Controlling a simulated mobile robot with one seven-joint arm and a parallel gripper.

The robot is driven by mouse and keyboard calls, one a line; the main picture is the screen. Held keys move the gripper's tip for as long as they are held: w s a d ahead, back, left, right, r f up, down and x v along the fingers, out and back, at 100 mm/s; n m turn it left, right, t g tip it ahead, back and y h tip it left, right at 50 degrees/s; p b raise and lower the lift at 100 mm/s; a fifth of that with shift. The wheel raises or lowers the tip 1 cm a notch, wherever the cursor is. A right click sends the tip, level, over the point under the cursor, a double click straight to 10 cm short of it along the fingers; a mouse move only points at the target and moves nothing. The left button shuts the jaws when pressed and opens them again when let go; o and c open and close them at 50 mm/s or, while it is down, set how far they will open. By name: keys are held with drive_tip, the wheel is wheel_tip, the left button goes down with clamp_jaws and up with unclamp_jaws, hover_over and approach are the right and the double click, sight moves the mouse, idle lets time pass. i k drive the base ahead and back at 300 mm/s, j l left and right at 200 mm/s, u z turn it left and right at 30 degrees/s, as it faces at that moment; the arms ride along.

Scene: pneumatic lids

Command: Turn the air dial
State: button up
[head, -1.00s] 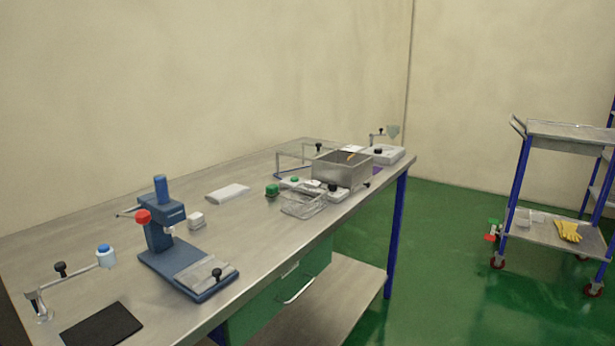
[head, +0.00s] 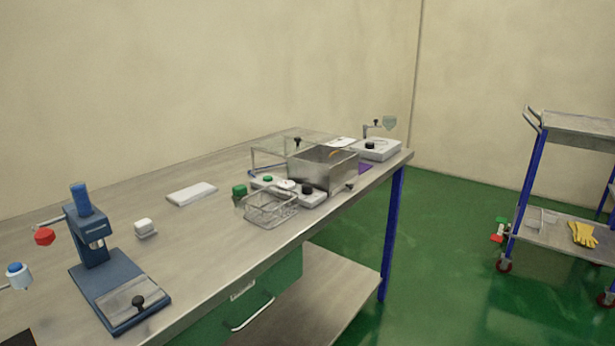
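I cannot tell for sure which part is the air dial. A blue press (head: 95,245) stands at the front left of the bench, with a red knob (head: 45,237) on its left. A white fitting with a blue cap (head: 17,275) is at the left edge. A small white box (head: 145,227) sits right of the press. Further back, a white unit (head: 310,197) with a black knob (head: 307,189) sits partly behind a wire basket (head: 270,208). A white device (head: 378,150) with a black knob (head: 370,143) is at the far end. My gripper is not in view.
The steel bench (head: 215,235) also holds a white flat block (head: 192,194), a green knob (head: 239,191), a metal bin (head: 322,170) and a clear-topped stand (head: 285,147). A trolley (head: 560,235) with yellow gloves (head: 583,234) stands right. Green floor (head: 430,260) between is clear.

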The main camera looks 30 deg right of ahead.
sight(306, 187)
drive_tip(key=i+l, duration=0.1)
drive_tip(key=l, duration=0.6)
drive_tip(key=i+l+u, duration=0.1)
drive_tip(key=l, duration=0.6)
drive_tip(key=i+l, duration=0.15)
drive_tip(key=l, duration=0.55)
drive_tip(key=i+l, duration=0.45)
